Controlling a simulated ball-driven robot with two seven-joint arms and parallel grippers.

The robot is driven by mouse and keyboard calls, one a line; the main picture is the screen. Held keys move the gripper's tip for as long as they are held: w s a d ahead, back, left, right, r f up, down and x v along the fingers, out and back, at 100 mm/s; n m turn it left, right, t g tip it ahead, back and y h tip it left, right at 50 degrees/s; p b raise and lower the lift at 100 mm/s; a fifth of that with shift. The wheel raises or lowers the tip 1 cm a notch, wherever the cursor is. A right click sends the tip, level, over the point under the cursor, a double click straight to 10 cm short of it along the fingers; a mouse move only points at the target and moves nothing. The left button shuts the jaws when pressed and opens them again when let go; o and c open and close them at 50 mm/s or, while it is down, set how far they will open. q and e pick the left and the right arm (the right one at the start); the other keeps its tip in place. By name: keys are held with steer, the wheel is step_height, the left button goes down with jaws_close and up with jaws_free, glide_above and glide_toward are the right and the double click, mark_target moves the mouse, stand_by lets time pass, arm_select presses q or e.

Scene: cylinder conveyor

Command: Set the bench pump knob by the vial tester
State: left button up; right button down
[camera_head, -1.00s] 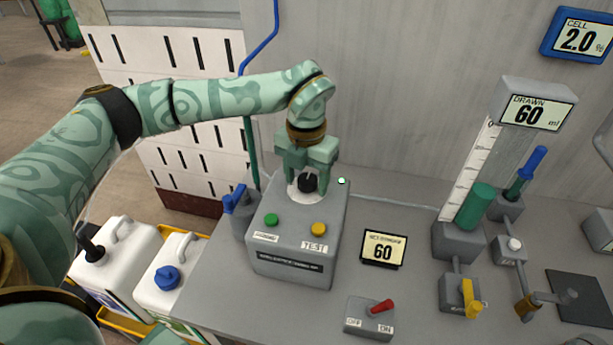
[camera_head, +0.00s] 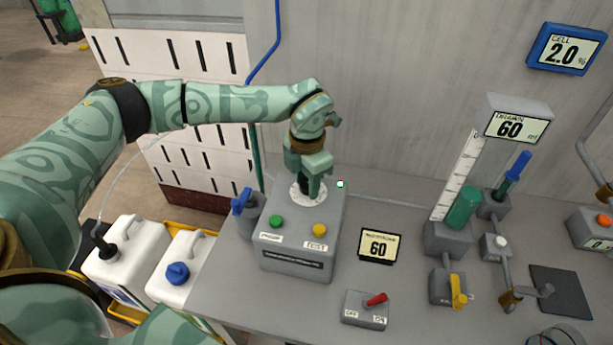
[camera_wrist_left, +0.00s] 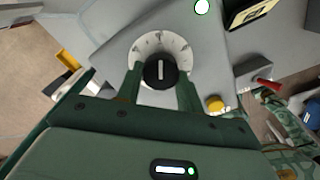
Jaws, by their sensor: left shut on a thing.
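The bench pump is a grey box (camera_head: 290,262) with a green button (camera_head: 276,221), a yellow button (camera_head: 319,230) and a TEST label on its sloped top. Its black knob (camera_wrist_left: 160,71) has a white pointer line and sits on a white marked dial (camera_wrist_left: 148,45). My left gripper (camera_head: 309,190) is over the dial and shut on the knob, with a finger on each side in the left wrist view (camera_wrist_left: 160,82). In the head view the gripper mostly hides the knob. A small display (camera_head: 379,246) beside the pump reads 60. My right gripper is not in view.
A red-levered OFF/ON switch box (camera_head: 363,310) stands in front of the display. A drawn gauge (camera_head: 517,126) reads 60 and a blue-framed cell display (camera_head: 565,50) reads 2.0. Valves and a green cylinder (camera_head: 465,208) stand at right. White jugs (camera_head: 129,251) are at left.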

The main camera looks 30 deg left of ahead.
mark_target(307, 183)
arm_select(q)
steer(key=o, duration=1)
steer(key=shift+r, duration=0.15)
step_height(307, 183, up, 16)
steer(key=p, duration=0.1)
steer(key=shift+p, duration=0.3)
